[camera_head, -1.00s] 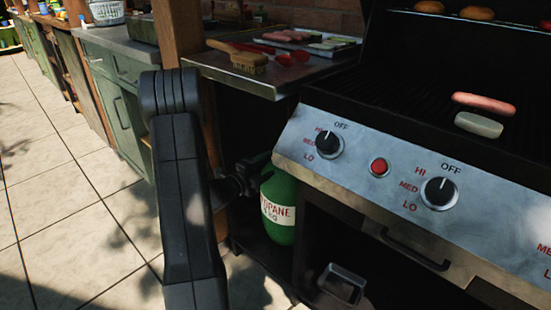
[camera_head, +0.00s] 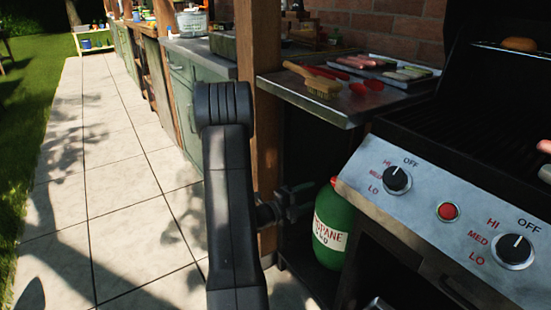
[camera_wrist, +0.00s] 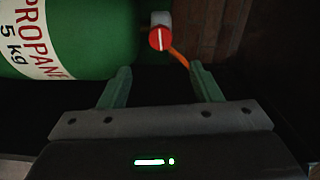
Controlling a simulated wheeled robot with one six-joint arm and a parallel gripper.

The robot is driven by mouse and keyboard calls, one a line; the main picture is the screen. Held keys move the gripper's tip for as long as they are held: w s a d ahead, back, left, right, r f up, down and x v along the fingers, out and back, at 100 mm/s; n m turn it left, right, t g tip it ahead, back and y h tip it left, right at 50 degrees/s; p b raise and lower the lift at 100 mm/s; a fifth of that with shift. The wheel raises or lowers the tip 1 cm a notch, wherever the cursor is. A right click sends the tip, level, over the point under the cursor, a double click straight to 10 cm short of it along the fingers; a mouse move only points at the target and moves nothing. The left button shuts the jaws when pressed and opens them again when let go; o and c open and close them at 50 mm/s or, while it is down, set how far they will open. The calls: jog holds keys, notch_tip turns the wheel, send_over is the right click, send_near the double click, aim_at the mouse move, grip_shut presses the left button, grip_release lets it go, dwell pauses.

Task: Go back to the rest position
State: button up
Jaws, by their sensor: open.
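My gripper (camera_head: 304,192) is open and shows small beside the green propane bottle (camera_head: 331,225) in the head view. In the wrist view, the two fingers of my gripper (camera_wrist: 160,78) are spread apart with nothing between them. The bottle also shows in the wrist view (camera_wrist: 95,50), lying across the upper left of that picture. A red valve knob (camera_wrist: 160,39) with an orange hose (camera_wrist: 180,59) is just beyond the fingertips. Whether any finger touches the bottle I cannot tell.
The grill (camera_head: 425,222) is on the right, with a side shelf (camera_head: 340,108) holding a brush, red utensils and a food tray. A wooden post (camera_head: 265,130) stands behind my arm. Paved floor (camera_head: 120,190) on the left is clear, with grass beyond.

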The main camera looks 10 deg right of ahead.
jog(key=b+x, duration=0.3)
jog(key=x, duration=1)
jog(key=shift+w+d+r, duration=0.1)
jog(key=shift+d, duration=0.05)
